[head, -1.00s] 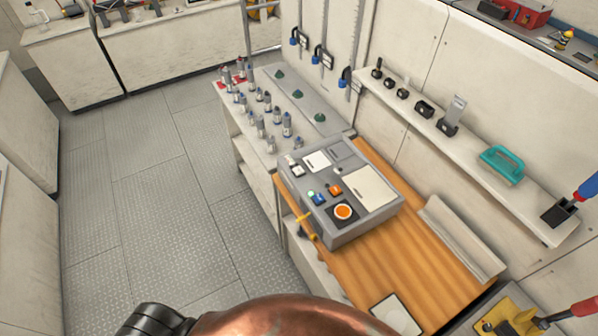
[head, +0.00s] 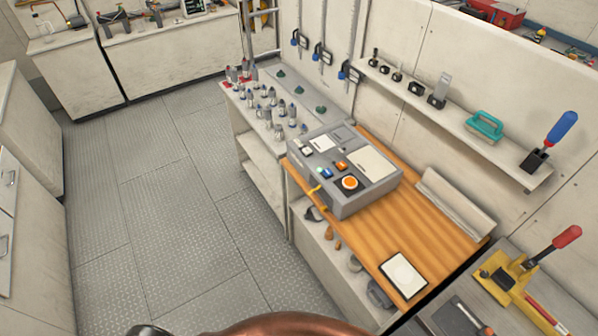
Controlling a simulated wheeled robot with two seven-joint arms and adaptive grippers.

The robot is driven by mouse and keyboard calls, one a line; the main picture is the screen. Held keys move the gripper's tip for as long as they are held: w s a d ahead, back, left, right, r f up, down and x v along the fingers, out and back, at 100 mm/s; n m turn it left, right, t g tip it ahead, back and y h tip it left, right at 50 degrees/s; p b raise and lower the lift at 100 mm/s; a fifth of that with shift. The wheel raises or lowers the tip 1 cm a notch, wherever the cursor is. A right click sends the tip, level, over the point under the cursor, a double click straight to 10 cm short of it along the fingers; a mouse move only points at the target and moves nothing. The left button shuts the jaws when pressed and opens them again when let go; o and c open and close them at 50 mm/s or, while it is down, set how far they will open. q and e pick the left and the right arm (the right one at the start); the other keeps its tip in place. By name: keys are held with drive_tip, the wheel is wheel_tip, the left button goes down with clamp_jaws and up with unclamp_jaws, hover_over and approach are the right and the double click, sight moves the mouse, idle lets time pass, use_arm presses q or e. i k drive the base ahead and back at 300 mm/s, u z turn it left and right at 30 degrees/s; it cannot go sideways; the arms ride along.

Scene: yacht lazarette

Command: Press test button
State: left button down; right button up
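A grey box-shaped device (head: 357,205) sits on the wooden top of a bench right of the middle in the head view. On its sloped top are a large round orange button (head: 349,183) in a black square, a small orange button (head: 341,166), a blue button (head: 325,173) and a pale panel (head: 370,163). I cannot read any label that marks the test button. Neither of my grippers shows; only a copper-coloured part and a dark part of my own body show at the bottom edge. Nothing is touching the device.
The wooden benchtop (head: 420,233) carries a white-faced pad (head: 403,274) near its front. A bench with several small bottles (head: 270,100) stands beyond the device. A wall shelf (head: 480,140) holds a teal-handled tool (head: 485,126). Open grey floor (head: 170,210) lies to the left.

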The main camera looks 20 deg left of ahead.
sight(308, 151)
drive_tip(key=u, duration=0.05)
drive_tip(key=k, duration=0.7)
drive_tip(key=u, duration=0.45)
drive_tip(key=i, duration=0.65)
drive_tip(key=u, duration=0.85)
drive_tip(key=i, duration=0.7)
drive_tip(key=z, duration=0.55)
drive_tip(key=i, duration=1)
drive_tip(key=z, duration=0.85)
